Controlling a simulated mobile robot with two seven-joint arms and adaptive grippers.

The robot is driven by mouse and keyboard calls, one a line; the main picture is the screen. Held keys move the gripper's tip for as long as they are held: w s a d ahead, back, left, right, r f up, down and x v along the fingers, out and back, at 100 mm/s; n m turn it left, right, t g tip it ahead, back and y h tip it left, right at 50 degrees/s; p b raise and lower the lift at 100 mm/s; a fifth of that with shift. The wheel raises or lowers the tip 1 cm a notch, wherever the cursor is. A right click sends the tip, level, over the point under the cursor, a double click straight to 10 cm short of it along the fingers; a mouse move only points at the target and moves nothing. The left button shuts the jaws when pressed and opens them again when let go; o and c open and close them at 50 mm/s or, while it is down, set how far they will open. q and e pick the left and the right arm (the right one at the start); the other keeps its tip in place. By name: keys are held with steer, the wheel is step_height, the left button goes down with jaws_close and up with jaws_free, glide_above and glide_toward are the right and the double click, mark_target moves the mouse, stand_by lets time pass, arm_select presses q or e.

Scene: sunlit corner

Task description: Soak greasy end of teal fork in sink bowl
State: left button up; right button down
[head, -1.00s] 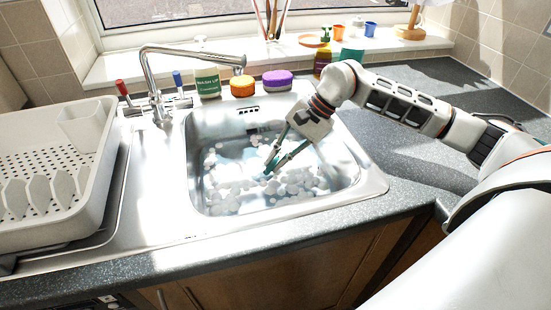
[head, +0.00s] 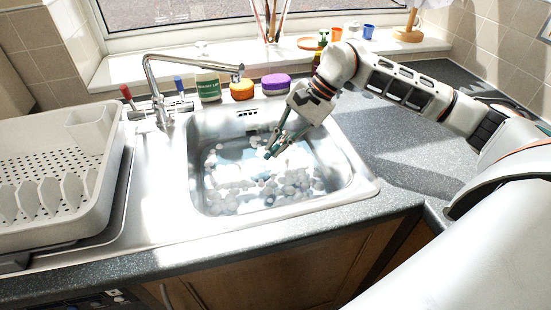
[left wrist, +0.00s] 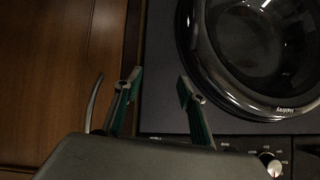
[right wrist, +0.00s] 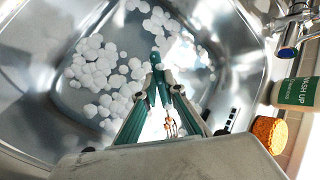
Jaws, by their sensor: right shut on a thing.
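My right gripper (head: 272,151) is over the sink bowl (head: 214,124), with its fingers angled down toward the water and white foam. In the right wrist view its fingertips (right wrist: 160,78) are shut on the teal fork (right wrist: 155,60). A teal end sticks out past the fingertips. The metal tines, with a brownish smear, show between the fingers on the palm side. I cannot tell whether any part of the fork touches the water. My left gripper (left wrist: 155,90) shows in the left wrist view, open and empty.
A white dish rack (head: 100,200) stands left of the sink. Counter right of the sink is clear. A round glass door (left wrist: 260,50) is near my left gripper.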

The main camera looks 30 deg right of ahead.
step_height(320, 180, up, 12)
steer(key=p, duration=0.6)
steer(key=shift+p, duration=0.4)
steer(key=shift+f, duration=0.1)
stand_by(0.5)
stand_by(0.6)
stand_by(0.9)
step_height(320, 180, up, 4)
steer(key=p, duration=0.3)
